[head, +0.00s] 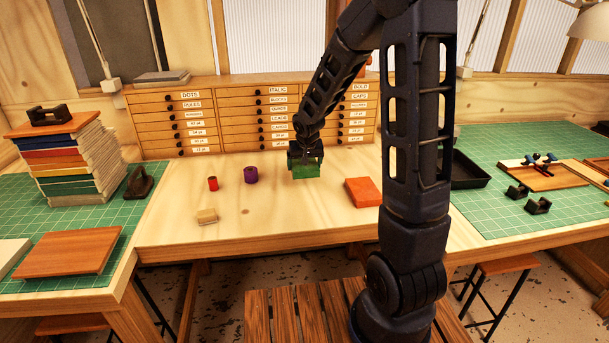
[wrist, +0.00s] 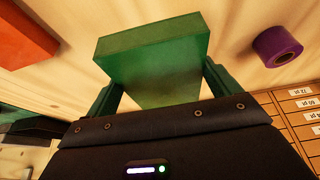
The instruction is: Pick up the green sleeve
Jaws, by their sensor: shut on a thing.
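The green sleeve (head: 305,171) is a box-shaped block over the middle of the wooden bench, near the drawer cabinet. My gripper (head: 305,160) is above it with its fingers down on its sides. In the wrist view the green sleeve (wrist: 155,60) sits between the two fingers of my gripper (wrist: 160,90), which are shut on it. I cannot tell for sure whether its underside touches the bench.
A purple roll (head: 251,175) and a small red roll (head: 213,184) stand to the left. A tan block (head: 207,216) lies in front of them. An orange box (head: 363,192) lies to the right. The drawer cabinet (head: 240,118) stands close behind.

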